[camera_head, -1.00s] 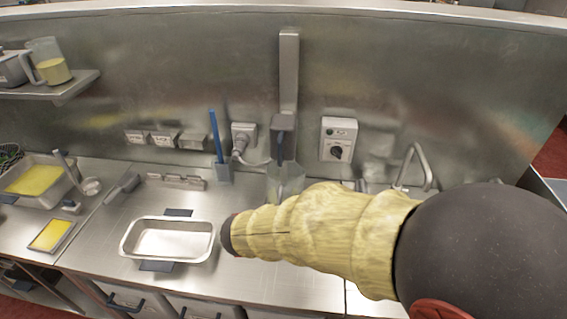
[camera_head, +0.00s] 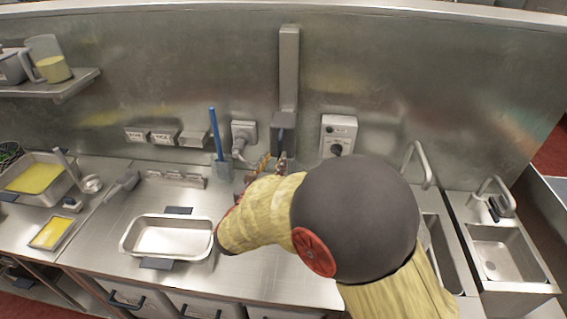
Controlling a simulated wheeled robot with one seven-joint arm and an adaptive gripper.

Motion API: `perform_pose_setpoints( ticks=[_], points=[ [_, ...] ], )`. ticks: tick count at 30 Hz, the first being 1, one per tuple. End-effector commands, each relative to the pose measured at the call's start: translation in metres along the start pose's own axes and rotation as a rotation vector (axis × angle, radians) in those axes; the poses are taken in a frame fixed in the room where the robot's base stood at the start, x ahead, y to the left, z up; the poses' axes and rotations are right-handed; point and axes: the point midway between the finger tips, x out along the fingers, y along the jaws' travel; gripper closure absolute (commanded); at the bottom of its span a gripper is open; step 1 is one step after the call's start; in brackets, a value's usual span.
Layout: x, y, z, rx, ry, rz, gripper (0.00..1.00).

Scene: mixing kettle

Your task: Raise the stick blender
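The stick blender (camera_head: 283,130) shows as a dark grey housing low on a vertical steel rail (camera_head: 289,68) fixed to the back wall. Its lower part and the clear vessel under it are hidden behind my arm. My gripper (camera_head: 267,163) shows only as small reddish and dark parts just below and left of the housing. My forearm in its yellow sleeve covers the rest. I cannot tell whether the gripper touches the blender, or whether its fingers are open or shut.
A control box with a dark knob (camera_head: 338,136) is right of the rail. A socket with a plug (camera_head: 243,138) and a blue-handled tool (camera_head: 216,140) stand left. An empty steel tray (camera_head: 128,243) lies on the counter. Sinks (camera_head: 503,253) are at right.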

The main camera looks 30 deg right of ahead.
Motion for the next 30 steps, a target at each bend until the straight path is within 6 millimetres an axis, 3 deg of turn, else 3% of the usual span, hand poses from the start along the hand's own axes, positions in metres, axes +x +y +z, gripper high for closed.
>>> perform_pose_setpoints(
  ticks=[14,27,30],
  points=[
    [0.053,-0.001,-0.001,0.002,0.001,-0.003,0.7],
    [0.054,-0.001,0.0,0.001,0.001,-0.001,0.7],
    [0.054,-0.001,0.0,0.002,0.001,-0.001,0.75]
  ],
)
